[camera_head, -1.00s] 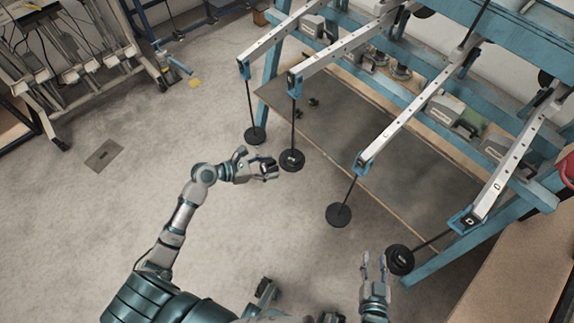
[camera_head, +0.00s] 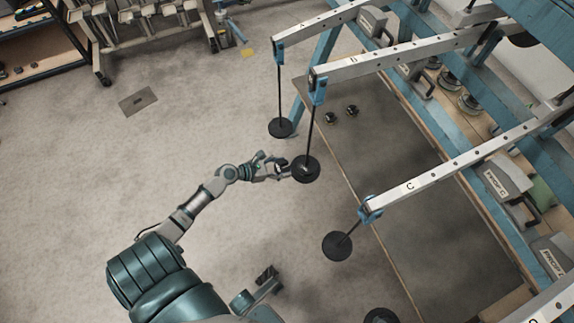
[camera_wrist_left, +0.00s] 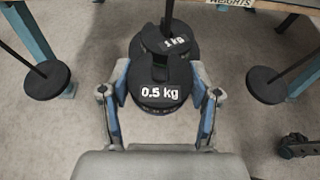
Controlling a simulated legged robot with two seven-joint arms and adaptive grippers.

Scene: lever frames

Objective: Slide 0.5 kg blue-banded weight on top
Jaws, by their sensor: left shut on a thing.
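In the left wrist view, a black slotted weight marked "0.5 kg" (camera_wrist_left: 160,92) sits between the fingers of my left gripper (camera_wrist_left: 160,104); no blue band shows on it. Just beyond it, a black weight marked "1 kg" (camera_wrist_left: 172,43) sits at the foot of a hanging rod. The two overlap in this view; I cannot tell whether they touch. In the head view, my left gripper (camera_head: 286,168) is shut beside the stack on hanger B (camera_head: 307,169), at its left. The held weight is hard to make out there.
Hanger A's disc (camera_head: 281,128) hangs close behind, and hanger C's disc (camera_head: 337,246) hangs nearer me. White lever beams, such as beam B (camera_head: 400,52), run overhead to the blue frame. A grey board (camera_head: 420,200) lies at the right.

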